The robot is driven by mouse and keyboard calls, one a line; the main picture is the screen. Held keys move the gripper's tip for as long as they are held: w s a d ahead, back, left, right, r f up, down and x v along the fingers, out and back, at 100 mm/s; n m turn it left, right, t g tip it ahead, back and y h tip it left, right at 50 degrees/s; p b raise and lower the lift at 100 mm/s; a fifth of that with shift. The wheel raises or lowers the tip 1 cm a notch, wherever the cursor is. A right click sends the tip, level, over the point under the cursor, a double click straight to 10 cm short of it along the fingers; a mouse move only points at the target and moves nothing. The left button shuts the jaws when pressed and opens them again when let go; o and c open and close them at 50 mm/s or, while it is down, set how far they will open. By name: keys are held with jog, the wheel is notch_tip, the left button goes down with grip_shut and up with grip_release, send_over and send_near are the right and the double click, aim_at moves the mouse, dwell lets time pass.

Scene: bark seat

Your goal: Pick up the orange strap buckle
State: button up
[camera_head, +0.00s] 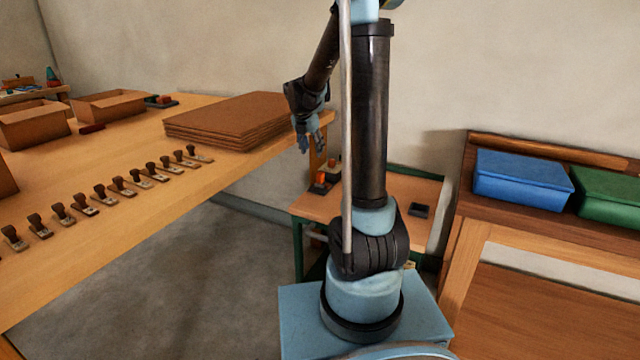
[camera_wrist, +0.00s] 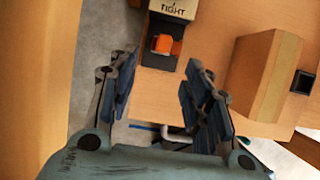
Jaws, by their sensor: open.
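The orange strap buckle (camera_wrist: 165,45) sits in a dark holder below a pale label reading "TIGHT" (camera_wrist: 173,9), at the top middle of the wrist view. In the head view, a small orange piece (camera_head: 322,178) shows on a dark base on the small table, below my gripper. My gripper (camera_head: 312,148) points down above that table's left side. In the wrist view my gripper (camera_wrist: 161,78) is open, with two blue-grey fingers apart and nothing between them. The buckle lies ahead of the fingertips, roughly centred between them, and they do not appear to touch it.
The small table (camera_head: 387,188) carries a dark tray (camera_head: 420,210). A wooden block-like post (camera_wrist: 265,75) stands right of the fingers. The long workbench (camera_head: 215,180), with stacked brown boards (camera_head: 225,120) and a row of small stamp-like pieces, is to the left. Blue (camera_head: 522,180) and green bins stand right.

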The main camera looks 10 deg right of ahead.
send_near(320, 173)
jog(key=x, duration=0.5)
jog(key=shift+w+a, duration=0.25)
jog(key=shift+w, duration=0.05)
jog(key=shift+s+d+x, duration=0.1)
jog(key=shift+d+x, duration=0.05)
jog(key=shift+x, duration=1.2)
jog(key=shift+s+d+x, duration=0.1)
jog(key=shift+d+x, duration=0.05)
jog(key=shift+x, duration=1.15)
grip_shut()
